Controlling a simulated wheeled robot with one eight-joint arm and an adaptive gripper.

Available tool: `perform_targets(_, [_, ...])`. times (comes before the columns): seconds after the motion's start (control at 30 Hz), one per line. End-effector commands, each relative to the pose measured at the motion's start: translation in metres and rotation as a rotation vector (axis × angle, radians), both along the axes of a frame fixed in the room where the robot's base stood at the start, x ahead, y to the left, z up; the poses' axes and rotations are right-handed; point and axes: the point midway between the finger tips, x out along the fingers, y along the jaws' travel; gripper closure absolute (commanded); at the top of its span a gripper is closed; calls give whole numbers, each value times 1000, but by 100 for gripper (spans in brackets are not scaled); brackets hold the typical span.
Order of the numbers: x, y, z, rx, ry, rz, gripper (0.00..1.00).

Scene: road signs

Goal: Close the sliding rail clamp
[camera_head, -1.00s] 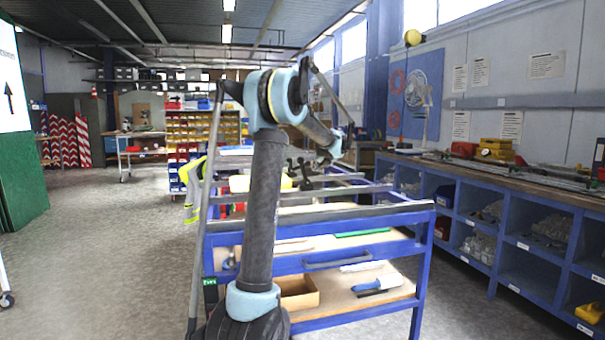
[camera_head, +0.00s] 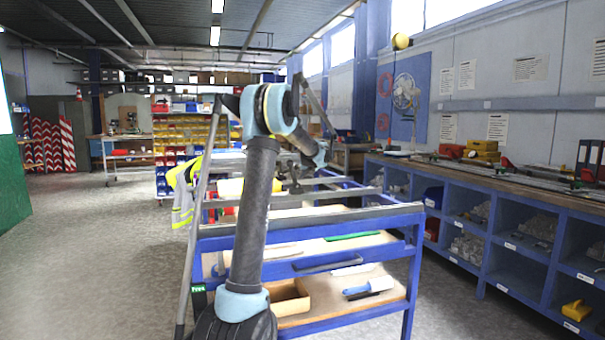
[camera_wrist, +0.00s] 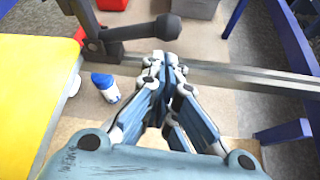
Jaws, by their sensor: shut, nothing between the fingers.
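The rail clamp's long grey metal rail (camera_wrist: 250,76) crosses the wrist view from upper left to right. A dark clamp head with a rounded black handle (camera_wrist: 150,29) sits at the rail's left part. In the head view, the dark clamp parts (camera_head: 296,172) stand on the blue trolley, partly hidden by my arm. My gripper (camera_wrist: 166,62) is shut and empty. Its fingertips are just below the handle's rounded end in the wrist view, close to the rail. I cannot tell whether they touch either one. The gripper shows small in the head view (camera_head: 318,158).
The blue trolley (camera_head: 418,270) carries several parallel rails on top and a lower shelf with a cardboard box (camera_head: 290,302) and a blue-handled brush (camera_head: 370,287). A yellow object (camera_wrist: 25,85) lies left of the gripper. Blue shelving (camera_head: 455,215) lines the right wall. Floor is clear at left.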

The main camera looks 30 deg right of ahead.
Motion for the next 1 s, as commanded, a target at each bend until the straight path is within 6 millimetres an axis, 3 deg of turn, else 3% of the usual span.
perform_targets(0.1, [15,-2,-8,0,0,1,100])
perform_targets(0.33, [30,-4,-17,-1,0,0,100])
perform_targets(1.0, [33,0,-15,-33,8,4,100])
